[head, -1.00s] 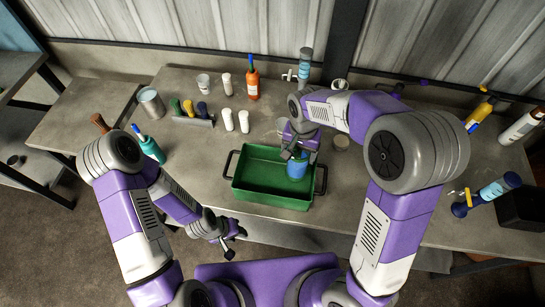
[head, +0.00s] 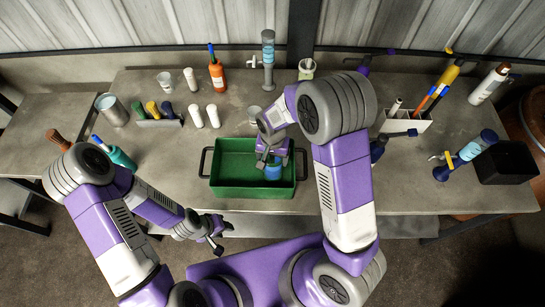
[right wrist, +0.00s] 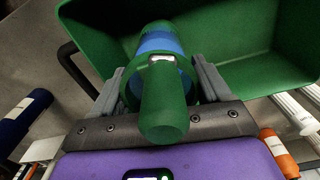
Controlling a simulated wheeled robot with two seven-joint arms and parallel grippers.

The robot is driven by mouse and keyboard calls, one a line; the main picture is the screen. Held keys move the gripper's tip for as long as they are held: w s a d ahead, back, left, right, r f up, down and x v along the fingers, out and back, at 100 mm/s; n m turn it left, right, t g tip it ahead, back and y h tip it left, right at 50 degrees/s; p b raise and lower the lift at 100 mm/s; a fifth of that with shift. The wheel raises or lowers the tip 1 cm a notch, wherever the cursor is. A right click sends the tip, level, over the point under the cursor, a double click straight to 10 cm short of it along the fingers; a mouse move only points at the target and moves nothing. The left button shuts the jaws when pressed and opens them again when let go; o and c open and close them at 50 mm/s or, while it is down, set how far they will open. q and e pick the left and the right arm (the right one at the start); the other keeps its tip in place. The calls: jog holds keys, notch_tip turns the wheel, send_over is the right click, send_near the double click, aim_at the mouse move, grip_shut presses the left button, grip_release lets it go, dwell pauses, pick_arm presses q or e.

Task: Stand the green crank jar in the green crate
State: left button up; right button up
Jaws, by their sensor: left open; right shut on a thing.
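The green crate (head: 228,192) stands on the bench in front of me, with a black handle at each end. My right gripper (head: 271,163) is over the right part of the crate. It is shut on the green crank jar (head: 273,173), whose blue body shows below the gripper in the head view. In the right wrist view, the jar's green top (right wrist: 163,112) points at the camera between the fingers, with the crate (right wrist: 235,38) around it. I cannot tell whether its base touches the crate floor. My left gripper (head: 215,232) is open and empty, in front of the crate.
White cylinders (head: 204,116) and a rack of coloured pieces (head: 160,116) stand behind and left of the crate. A blue-grey column (head: 268,55) stands at the back. A white caddy (head: 404,122) and a black box (head: 506,163) are on the right. The crate's left part is empty.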

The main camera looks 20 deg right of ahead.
jog(key=shift+w+f, duration=0.1)
jog(key=shift+f, duration=0.05)
jog(key=o, duration=1.7)
jog(key=shift+f, duration=0.1)
jog(key=shift+r, duration=0.45)
notch_tip(320, 180, up, 12)
jog(key=shift+f+p, duration=0.25)
jog(key=shift+p, duration=0.2)
